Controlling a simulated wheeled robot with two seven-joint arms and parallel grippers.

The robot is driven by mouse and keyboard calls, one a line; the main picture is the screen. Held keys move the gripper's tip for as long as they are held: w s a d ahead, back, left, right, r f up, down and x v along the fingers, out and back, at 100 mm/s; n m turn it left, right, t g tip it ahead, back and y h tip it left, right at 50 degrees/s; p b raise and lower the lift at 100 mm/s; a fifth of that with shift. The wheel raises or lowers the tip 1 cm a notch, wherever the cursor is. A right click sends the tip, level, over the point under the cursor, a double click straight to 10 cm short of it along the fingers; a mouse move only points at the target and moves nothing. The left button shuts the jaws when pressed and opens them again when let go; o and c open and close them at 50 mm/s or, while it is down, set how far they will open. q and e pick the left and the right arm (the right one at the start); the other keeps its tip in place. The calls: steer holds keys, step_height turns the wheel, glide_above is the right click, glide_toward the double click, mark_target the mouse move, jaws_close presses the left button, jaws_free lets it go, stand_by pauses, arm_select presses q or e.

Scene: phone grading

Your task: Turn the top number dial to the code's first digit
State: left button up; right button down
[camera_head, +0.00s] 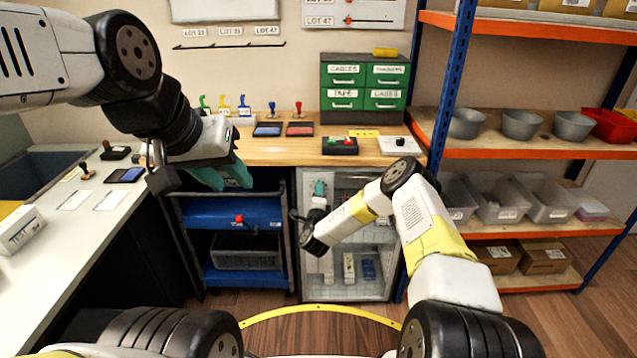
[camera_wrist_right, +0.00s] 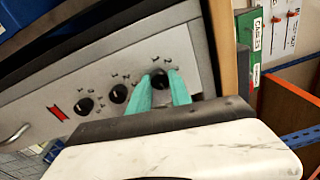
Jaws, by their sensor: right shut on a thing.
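Three black number dials run in a row on a pale panel (camera_wrist_right: 60,85) in the right wrist view: the lower dial (camera_wrist_right: 85,105), the middle dial (camera_wrist_right: 118,93) and the top dial (camera_wrist_right: 160,81). Small marks around them are too small to read. My right gripper (camera_wrist_right: 161,88) has its teal fingers on either side of the top dial, shut on it. In the head view the right gripper (camera_head: 319,188) is at the upper part of the cabinet front (camera_head: 345,182), and the dials are mostly hidden. My left gripper (camera_head: 222,176) looks open and empty above the blue cart.
The blue cart (camera_head: 228,213) stands left of the cabinet. The wooden bench (camera_head: 275,150) above holds ink pads, stamps and green drawers (camera_head: 364,88). A shelf rack (camera_head: 520,140) stands at the right, a white counter (camera_head: 75,230) at the left.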

steer(key=c, duration=1.2)
jaws_free()
steer(key=s, duration=0.7)
steer(key=shift+s+a+f, duration=0.1)
steer(key=shift+s+a, duration=0.05)
steer(key=shift+s, duration=0.25)
